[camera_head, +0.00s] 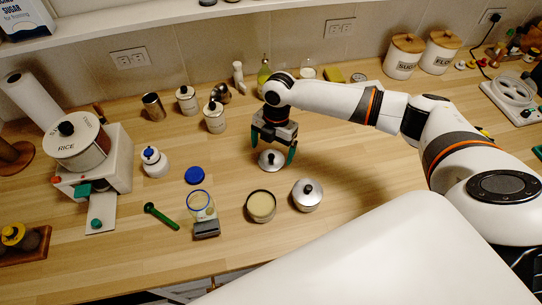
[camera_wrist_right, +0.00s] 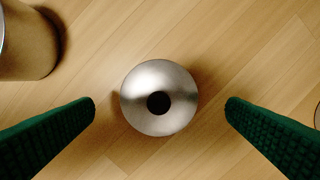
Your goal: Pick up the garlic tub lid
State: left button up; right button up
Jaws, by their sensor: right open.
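A round silver lid with a black knob (camera_head: 270,160), which I take as the garlic tub lid, lies on the wooden counter. It also shows in the middle of the right wrist view (camera_wrist_right: 159,78), knob up. My right gripper (camera_head: 273,148) is open above it, its green fingers on either side of the lid and apart from it. An open round tub with pale contents (camera_head: 261,207) stands nearer the front; I cannot read any label on it. My left gripper is not in view.
A lidded silver pot (camera_head: 307,195) stands right of the open tub. A jar with a blue rim (camera_head: 201,207), a blue lid (camera_head: 195,175) and a green-handled tool (camera_head: 161,216) lie to the left. Canisters (camera_head: 215,119) stand behind. The counter close around the silver lid is clear.

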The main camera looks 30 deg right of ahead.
aim_at(269, 160)
jog(key=shift+s+a+f, duration=0.15)
jog(key=shift+f, duration=1.1)
jog(key=c, duration=1)
jog(key=shift+r, duration=0.1)
jog(key=shift+c, duration=0.2)
